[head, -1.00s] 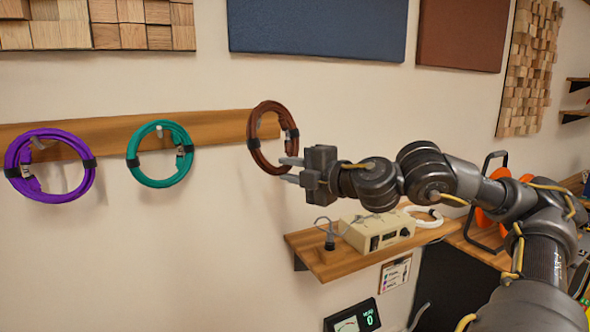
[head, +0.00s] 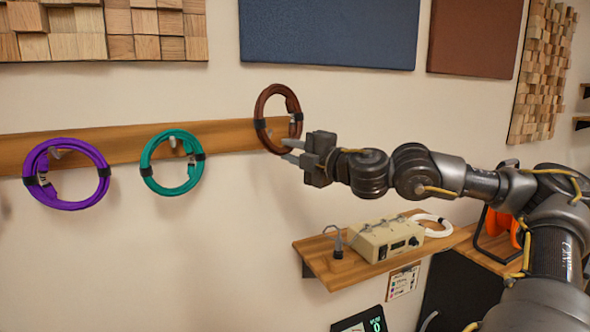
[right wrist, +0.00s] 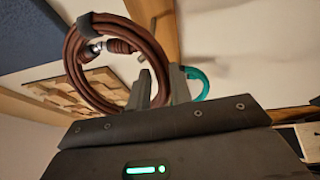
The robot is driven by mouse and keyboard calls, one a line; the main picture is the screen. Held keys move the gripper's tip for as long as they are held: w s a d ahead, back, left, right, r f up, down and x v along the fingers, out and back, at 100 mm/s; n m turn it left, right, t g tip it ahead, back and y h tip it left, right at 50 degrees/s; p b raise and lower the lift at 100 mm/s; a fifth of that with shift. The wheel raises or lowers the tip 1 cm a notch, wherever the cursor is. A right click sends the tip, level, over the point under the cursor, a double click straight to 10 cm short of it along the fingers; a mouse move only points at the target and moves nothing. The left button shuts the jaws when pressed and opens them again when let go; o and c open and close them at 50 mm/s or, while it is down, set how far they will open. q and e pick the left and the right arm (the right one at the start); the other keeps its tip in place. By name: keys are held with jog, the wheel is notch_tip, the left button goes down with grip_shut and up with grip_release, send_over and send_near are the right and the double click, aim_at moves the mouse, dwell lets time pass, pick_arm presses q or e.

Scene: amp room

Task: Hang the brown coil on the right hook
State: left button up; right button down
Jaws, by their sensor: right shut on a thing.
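The brown coil (head: 262,107) is held upright in front of the right end of the wooden wall board (head: 225,135), its upper half above the board. My right gripper (head: 291,150) is shut on the coil's lower right part. In the right wrist view the coil (right wrist: 72,62) rises from between the fingers (right wrist: 160,90), with its dark straps and a metal plug showing. The right hook is hidden or too small to make out, so I cannot tell whether the coil is around it. My left gripper is not in view.
A purple coil (head: 101,165) and a teal coil (head: 147,165) hang on the board to the left. Below my right arm a wooden shelf (head: 345,277) carries a beige box (head: 385,243) and a white coil (head: 440,233). The wall around the brown coil is clear.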

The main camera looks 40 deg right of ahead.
jog(key=s+d+r+t, duration=0.1)
jog(key=d+r, duration=0.1)
jog(key=r, duration=0.5)
jog(key=d+r+t+h, duration=0.1)
jog(key=d+r+t, duration=0.1)
jog(key=r, duration=0.4)
jog(key=shift+s+d+r+m+b, duration=0.15)
jog(key=shift+s+r+m+b, duration=0.15)
jog(key=shift+s+r+b, duration=0.1)
jog(key=shift+d+f, duration=0.1)
jog(key=shift+f, duration=0.05)
jog(key=c, duration=1.2)
grip_release()
jog(key=shift+o, duration=0.2)
